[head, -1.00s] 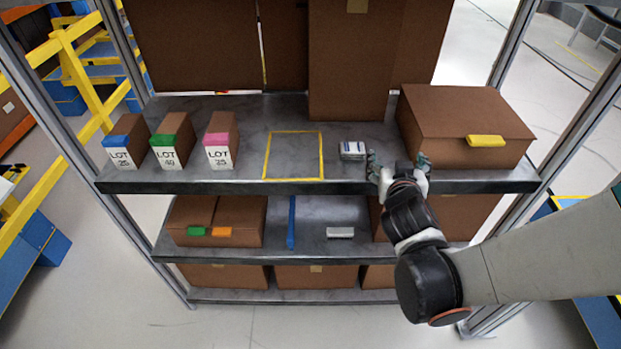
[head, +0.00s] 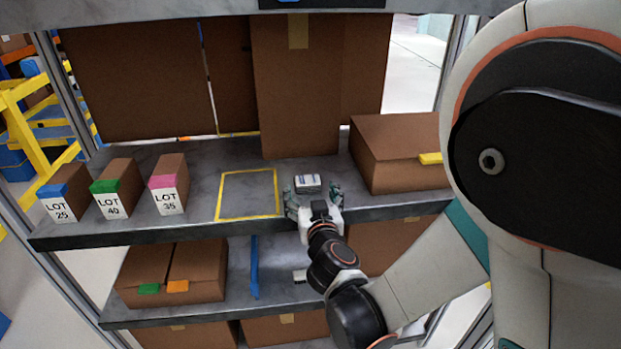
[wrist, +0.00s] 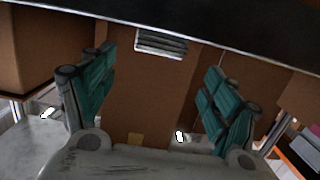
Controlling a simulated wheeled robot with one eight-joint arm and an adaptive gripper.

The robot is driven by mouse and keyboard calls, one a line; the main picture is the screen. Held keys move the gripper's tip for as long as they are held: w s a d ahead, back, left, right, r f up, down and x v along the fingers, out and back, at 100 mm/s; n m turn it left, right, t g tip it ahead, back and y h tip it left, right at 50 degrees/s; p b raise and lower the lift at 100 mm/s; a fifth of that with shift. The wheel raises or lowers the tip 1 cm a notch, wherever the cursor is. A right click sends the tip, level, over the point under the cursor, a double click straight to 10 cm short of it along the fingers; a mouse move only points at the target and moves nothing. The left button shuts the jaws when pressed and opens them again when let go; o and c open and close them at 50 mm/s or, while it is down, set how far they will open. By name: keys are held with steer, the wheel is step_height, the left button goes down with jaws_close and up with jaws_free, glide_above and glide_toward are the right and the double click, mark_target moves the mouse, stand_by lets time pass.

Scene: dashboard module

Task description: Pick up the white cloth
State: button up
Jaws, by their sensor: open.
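The white cloth (head: 308,183) looks like a small folded white stack with grey layered edges, lying on the upper shelf just right of the yellow outlined square. It also shows in the wrist view (wrist: 161,42) at top centre, between and beyond the fingers. My gripper (head: 313,199) is open at the shelf's front edge, directly in front of the cloth, with one teal finger to each side. In the wrist view my gripper (wrist: 160,65) has its fingers wide apart with nothing held. I cannot tell whether a fingertip touches the cloth.
A brown box (head: 395,155) with a yellow tab stands to the right on the upper shelf (head: 200,228). Three LOT boxes (head: 115,188) stand at the left. The yellow square (head: 247,173) is empty. A tall carton (head: 295,90) stands behind. A small pale item (head: 300,276) lies on the lower shelf.

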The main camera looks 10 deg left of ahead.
mark_target(309, 185)
steer(key=shift+f+b+x, duration=0.15)
steer(key=shift+b+x, duration=0.4)
steer(key=shift+x, duration=1)
steer(key=shift+f+b+x, duration=0.15)
steer(key=shift+b+x, duration=0.35)
steer(key=shift+x, duration=1.05)
steer(key=shift+d, duration=0.15)
steer(key=c, duration=1.2)
